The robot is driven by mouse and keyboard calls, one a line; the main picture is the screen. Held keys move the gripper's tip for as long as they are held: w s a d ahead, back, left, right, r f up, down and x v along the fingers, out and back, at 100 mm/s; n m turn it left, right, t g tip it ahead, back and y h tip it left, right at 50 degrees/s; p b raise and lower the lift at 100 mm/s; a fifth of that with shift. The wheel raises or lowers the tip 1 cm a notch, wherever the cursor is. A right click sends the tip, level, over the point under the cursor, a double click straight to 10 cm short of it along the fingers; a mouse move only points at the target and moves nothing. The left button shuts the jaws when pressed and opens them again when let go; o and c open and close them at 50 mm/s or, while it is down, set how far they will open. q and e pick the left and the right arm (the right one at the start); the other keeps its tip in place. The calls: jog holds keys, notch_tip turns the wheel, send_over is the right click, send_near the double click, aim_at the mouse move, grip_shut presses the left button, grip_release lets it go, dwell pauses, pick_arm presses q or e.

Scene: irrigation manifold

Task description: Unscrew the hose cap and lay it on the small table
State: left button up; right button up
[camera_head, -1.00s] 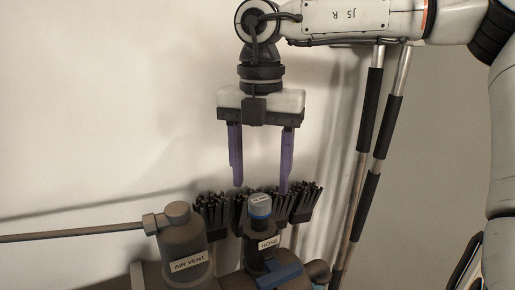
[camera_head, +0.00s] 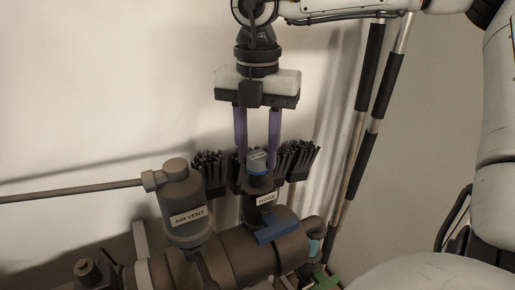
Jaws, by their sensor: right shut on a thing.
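The hose cap (camera_head: 257,164) is a small grey-topped cap with a blue band. It sits upright on the dark fitting labelled HOSE (camera_head: 266,199), on top of the manifold pipe. My right gripper (camera_head: 258,165) points straight down from above, with its two purple fingers on either side of the cap. It is shut on the cap. The lower fingertips are hard to make out against the dark brushes. The small table cannot be made out in this view. My left gripper is not in view.
A dark AIR VENT body (camera_head: 185,208) stands just left of the hose fitting, with a thin rod (camera_head: 75,192) running left from it. Black-bristled brushes (camera_head: 297,158) are behind the cap. Long poles (camera_head: 362,125) lean against the wall at right.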

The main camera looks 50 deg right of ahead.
jog(key=shift+o, duration=1.1)
jog(key=c, duration=0.3)
jog(key=n, duration=0.4)
jog(key=shift+n, duration=0.3)
jog(key=shift+c, duration=0.2)
jog(key=shift+n, duration=2.3)
jog(key=n+p, duration=0.1)
jog(key=n, duration=0.3)
jog(key=shift+n, duration=0.3)
